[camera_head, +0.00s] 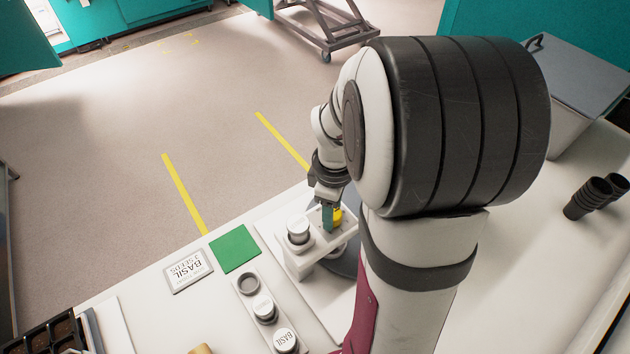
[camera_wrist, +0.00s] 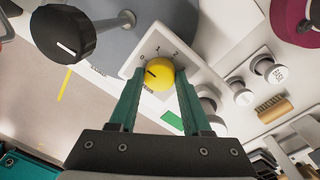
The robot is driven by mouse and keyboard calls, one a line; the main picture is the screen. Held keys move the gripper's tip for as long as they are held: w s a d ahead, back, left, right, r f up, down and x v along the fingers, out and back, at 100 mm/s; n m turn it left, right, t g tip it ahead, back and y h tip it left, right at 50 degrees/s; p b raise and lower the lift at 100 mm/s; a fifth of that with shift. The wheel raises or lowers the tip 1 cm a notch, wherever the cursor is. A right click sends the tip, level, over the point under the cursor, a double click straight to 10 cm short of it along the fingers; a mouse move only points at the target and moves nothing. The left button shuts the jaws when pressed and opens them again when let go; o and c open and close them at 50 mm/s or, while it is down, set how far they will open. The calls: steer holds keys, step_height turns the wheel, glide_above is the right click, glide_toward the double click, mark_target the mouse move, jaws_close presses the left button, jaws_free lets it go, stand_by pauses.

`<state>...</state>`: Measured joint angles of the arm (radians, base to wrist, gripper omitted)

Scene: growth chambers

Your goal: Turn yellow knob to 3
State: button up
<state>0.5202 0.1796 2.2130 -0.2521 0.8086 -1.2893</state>
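The yellow knob (camera_wrist: 158,75) sits on a white dial plate (camera_wrist: 133,66) marked 0, 1 and 2 in the wrist view. Any further marks are hidden. Its white line points up-left, roughly toward the 0. The knob also shows partly in the head view (camera_head: 338,217), beside a green fingertip. The two green fingers of my gripper (camera_wrist: 158,78) stand on opposite sides of the knob, tips very close to its edges. I cannot tell whether they touch it. My gripper also shows in the head view (camera_head: 329,212).
A white-capped jar (camera_head: 299,231) stands left of the knob. A large black knob (camera_wrist: 75,35) is at the upper left of the wrist view. Dark cups (camera_head: 588,198) stand far right.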

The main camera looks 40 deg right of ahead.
jaws_close()
steer(key=m, duration=0.6)
steer(key=shift+w+m, duration=0.1)
steer(key=shift+m, duration=0.2)
steer(key=m, duration=0.6)
steer(key=shift+m+g, duration=0.3)
steer(key=shift+g, duration=0.1)
steer(key=m, duration=0.3)
steer(key=shift+m, duration=0.3)
steer(key=m, duration=0.3)
steer(key=shift+d+m, duration=0.1)
steer(key=shift+m, duration=0.2)
steer(key=m, duration=0.6)
steer(key=shift+m+y, duration=0.3)
